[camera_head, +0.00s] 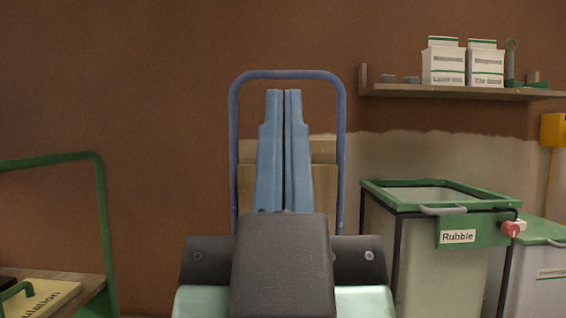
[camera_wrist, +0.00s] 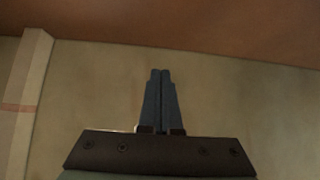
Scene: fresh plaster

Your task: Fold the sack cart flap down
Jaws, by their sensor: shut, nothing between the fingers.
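The sack cart (camera_head: 289,75) stands upright ahead of me in the head view, with a blue tubular frame rounded at the top. Pale wooden boards (camera_head: 325,152) show inside its frame, behind my fingers. My gripper (camera_head: 284,93) is in front of the cart in the head view, its two blue fingers shut together, empty and pointing up in the picture. It also shows shut in the wrist view (camera_wrist: 160,73), against a plain wall. The cart's lower part is hidden behind my gripper and arm, and I cannot make out the flap. I cannot tell whether the fingers touch the cart.
A green-rimmed bin labelled Rubble (camera_head: 458,237) stands close to the cart's right. A green-framed trolley (camera_head: 104,220) is at the left. A wooden shelf (camera_head: 450,93) with boxes hangs at upper right. A pale upright bar (camera_wrist: 27,90) shows at left in the wrist view.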

